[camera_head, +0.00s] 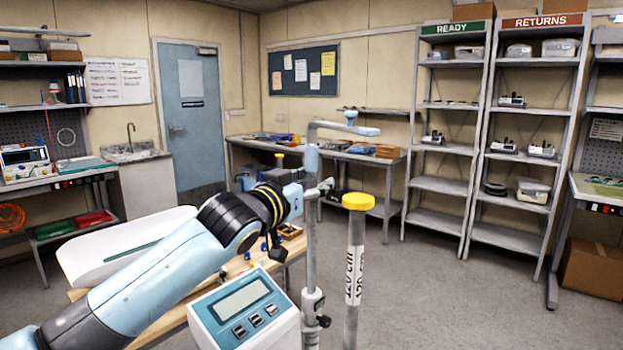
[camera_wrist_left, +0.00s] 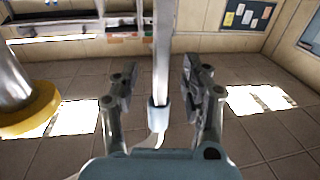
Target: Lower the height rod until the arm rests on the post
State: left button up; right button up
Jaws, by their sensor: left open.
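The height rod (camera_head: 309,240) is a grey upright pole with a light-blue sleeve (camera_head: 312,158). Its arm (camera_head: 335,126) reaches right from the top, with light-blue parts at its end. The post (camera_head: 355,265) stands right of the rod, with a yellow cap (camera_head: 358,201) and a "120 cm" label. The arm is well above the cap, apart from it. My left gripper (camera_head: 325,188) is at the rod, below the sleeve in the head view. In the left wrist view the gripper (camera_wrist_left: 160,85) is open, with the rod (camera_wrist_left: 162,50) between its fingers. The yellow cap (camera_wrist_left: 35,110) shows at left.
A scale with a display (camera_head: 243,308) and a white tray (camera_head: 85,258) are in front. A wooden table (camera_head: 165,318) lies under my left arm. Shelves marked READY (camera_head: 440,185) and RETURNS (camera_head: 520,185) stand at the back right. The floor (camera_head: 450,290) right of the post is clear.

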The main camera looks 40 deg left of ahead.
pick_arm(q)
grip_shut()
dwell(0.3)
dwell(1.2)
grip_release()
jog(key=s+d, duration=0.1)
jog(key=s, duration=1.1)
